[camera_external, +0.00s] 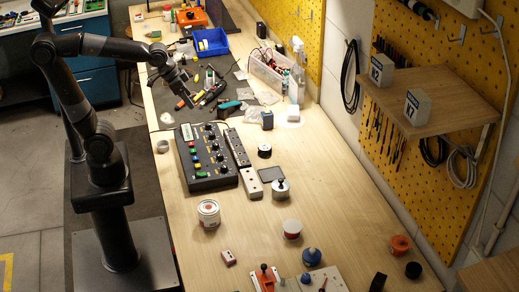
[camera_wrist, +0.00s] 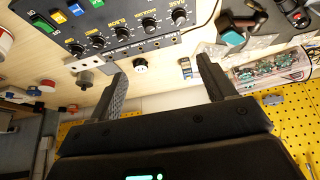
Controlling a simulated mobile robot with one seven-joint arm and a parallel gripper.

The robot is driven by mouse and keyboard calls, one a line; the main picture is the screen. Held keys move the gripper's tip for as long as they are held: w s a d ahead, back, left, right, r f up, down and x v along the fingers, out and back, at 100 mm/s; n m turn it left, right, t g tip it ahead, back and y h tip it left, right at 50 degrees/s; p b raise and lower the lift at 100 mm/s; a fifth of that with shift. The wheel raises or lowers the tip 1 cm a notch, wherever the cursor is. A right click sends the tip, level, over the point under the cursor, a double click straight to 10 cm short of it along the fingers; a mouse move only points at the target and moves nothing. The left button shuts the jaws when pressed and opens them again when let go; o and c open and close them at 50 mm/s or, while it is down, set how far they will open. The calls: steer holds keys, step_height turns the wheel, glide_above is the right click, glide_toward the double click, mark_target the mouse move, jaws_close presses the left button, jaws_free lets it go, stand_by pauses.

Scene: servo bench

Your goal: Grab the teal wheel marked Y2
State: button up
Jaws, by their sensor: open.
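I cannot make out a teal wheel or a Y2 mark in either view. A blue knob-like part (camera_external: 311,256) stands at the front of the bench, and an orange-red wheel-like part (camera_external: 400,243) lies at the right; no marking on either is legible. My gripper (camera_external: 188,101) hangs over the bench behind the black control box (camera_external: 206,156). In the wrist view my gripper (camera_wrist: 161,70) is open, its two dark fingers wide apart with nothing between them. A small black round part with a pale top (camera_wrist: 140,66) shows beyond the fingers, apart from them.
A clear bin (camera_external: 275,72) and a blue bin (camera_external: 211,42) stand toward the back among loose tools. A wall shelf (camera_external: 455,95) holds two labelled blocks. A white tin (camera_external: 208,213) and a lidded jar (camera_external: 281,188) stand mid-bench. The bench right of them is mostly clear.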

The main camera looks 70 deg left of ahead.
steer(key=w+d+f, duration=0.3)
steer(key=w+d, duration=0.2)
steer(key=w, duration=0.6)
steer(key=m, duration=0.1)
glide_toward(264, 147)
steer(key=shift+g, duration=0.4)
steer(key=x, duration=0.4)
steer(key=shift+w+d, duration=0.15)
steer(key=shift+w, duration=0.15)
steer(key=shift+x, duration=2.75)
steer(key=c, duration=1.1)
steer(key=shift+r, duration=0.2)
